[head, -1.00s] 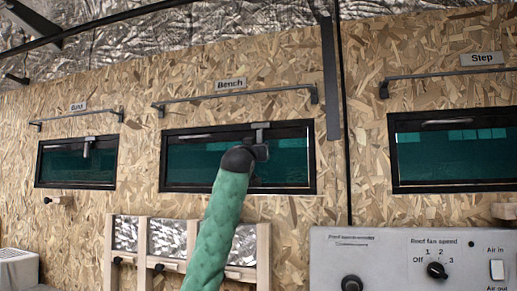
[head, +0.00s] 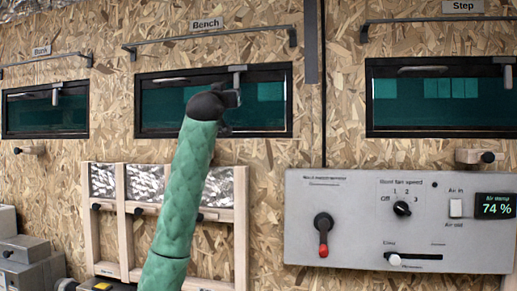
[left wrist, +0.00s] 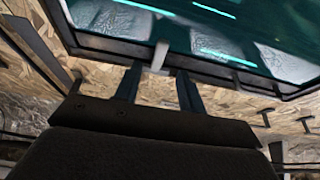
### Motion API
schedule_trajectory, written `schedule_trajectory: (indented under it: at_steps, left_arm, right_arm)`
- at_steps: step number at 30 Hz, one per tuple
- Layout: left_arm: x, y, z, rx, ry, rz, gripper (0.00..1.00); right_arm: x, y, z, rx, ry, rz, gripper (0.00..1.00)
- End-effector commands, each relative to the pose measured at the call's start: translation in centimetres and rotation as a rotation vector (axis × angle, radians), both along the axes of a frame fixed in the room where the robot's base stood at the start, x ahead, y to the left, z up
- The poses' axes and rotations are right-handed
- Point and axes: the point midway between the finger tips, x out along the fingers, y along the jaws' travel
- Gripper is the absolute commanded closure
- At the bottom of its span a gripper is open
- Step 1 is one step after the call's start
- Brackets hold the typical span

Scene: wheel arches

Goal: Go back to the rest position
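My left arm, in a green sleeve, reaches up in the head view to the Bench window (head: 272,103). My left gripper (head: 228,99) is in front of this dark-framed, teal-glazed window, by its grey latch handle (head: 237,76). In the left wrist view the two fingers of the gripper (left wrist: 158,76) stand apart, with the pale end of the handle (left wrist: 160,56) just beyond the gap between them. Nothing shows gripped. The window looks closed in the head view. My right gripper is not in view.
A grey control panel (head: 350,250) with a red-tipped lever, knob and slider is at the lower right. A wooden rack (head: 241,240) stands behind my left arm. Bars (head: 210,36) run above the windows. Grey boxes (head: 35,262) are at the lower left.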

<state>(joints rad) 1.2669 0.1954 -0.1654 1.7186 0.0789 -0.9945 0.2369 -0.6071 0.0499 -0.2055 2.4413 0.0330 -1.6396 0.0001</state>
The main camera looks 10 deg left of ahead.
Motion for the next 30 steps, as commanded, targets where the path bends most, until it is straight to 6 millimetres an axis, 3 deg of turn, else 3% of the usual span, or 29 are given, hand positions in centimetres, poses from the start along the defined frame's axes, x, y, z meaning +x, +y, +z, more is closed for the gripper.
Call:
schedule_trajectory:
  at_steps: [11,14,22,30]
  left_arm:
    - [0.2,0.4,-1.7,0.064,0.102,0.049,0.60]
    - [-1.4,0.2,-1.9,0.092,0.131,0.067,0.60]
    - [-7.9,-1.4,-2.0,0.163,0.161,0.093,0.60]
    - [-9.9,-3.0,-8.5,0.205,0.245,0.085,0.60]
  right_arm:
    - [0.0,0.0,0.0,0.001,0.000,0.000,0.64]
    - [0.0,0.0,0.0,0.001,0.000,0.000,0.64]
    - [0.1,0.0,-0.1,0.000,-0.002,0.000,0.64]
    - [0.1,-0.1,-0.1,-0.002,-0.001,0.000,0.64]
